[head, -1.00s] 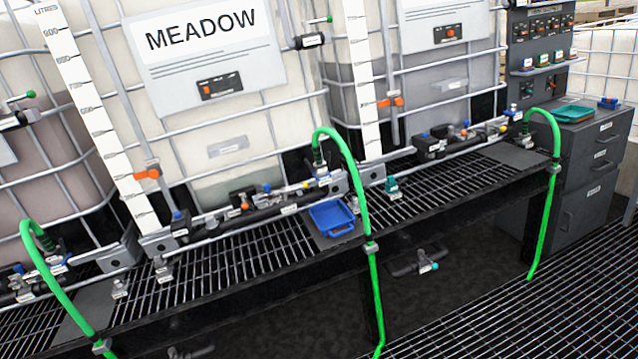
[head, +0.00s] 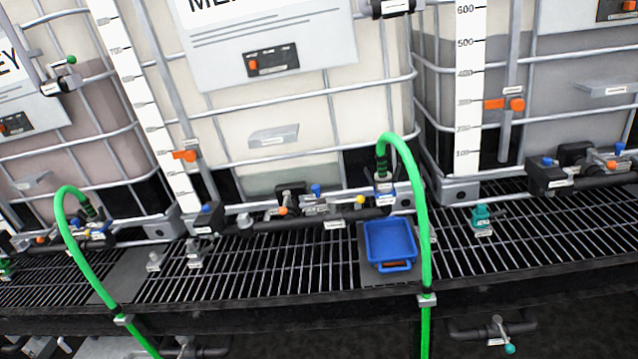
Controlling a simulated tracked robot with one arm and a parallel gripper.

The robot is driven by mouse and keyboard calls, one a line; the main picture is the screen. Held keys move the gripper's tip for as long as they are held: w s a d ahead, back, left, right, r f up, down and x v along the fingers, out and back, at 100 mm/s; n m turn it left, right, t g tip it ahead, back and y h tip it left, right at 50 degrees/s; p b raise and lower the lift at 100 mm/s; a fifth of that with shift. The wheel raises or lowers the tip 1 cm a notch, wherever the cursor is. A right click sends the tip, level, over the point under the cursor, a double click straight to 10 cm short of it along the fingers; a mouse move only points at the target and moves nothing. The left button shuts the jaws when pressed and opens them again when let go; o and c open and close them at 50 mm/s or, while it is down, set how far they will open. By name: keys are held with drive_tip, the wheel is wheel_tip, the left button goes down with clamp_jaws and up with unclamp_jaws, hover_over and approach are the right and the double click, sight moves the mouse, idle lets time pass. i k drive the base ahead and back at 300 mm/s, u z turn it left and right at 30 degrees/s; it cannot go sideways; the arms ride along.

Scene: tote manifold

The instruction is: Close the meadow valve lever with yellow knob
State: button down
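The Meadow tote (head: 300,110) stands in the middle, its name on the white sign (head: 270,45) cut off at the top edge. Along its foot runs a dark pipe manifold (head: 290,224) with small valves. A small yellow knob (head: 361,200) sits on the manifold's right part, just left of the green hose's coupling. Its lever is too small to tell its position. An orange knob (head: 283,211) and a blue knob (head: 316,189) sit further left. My gripper is not in view.
A blue tray (head: 390,243) sits on the grating below the manifold. A teal fitting (head: 481,215) stands on the grating at right. Bare grating (head: 290,262) lies left of the tray.

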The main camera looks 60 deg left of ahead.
sight(332, 202)
drive_tip(key=u, duration=0.65)
drive_tip(key=i, duration=1.6)
drive_tip(key=u, duration=0.55)
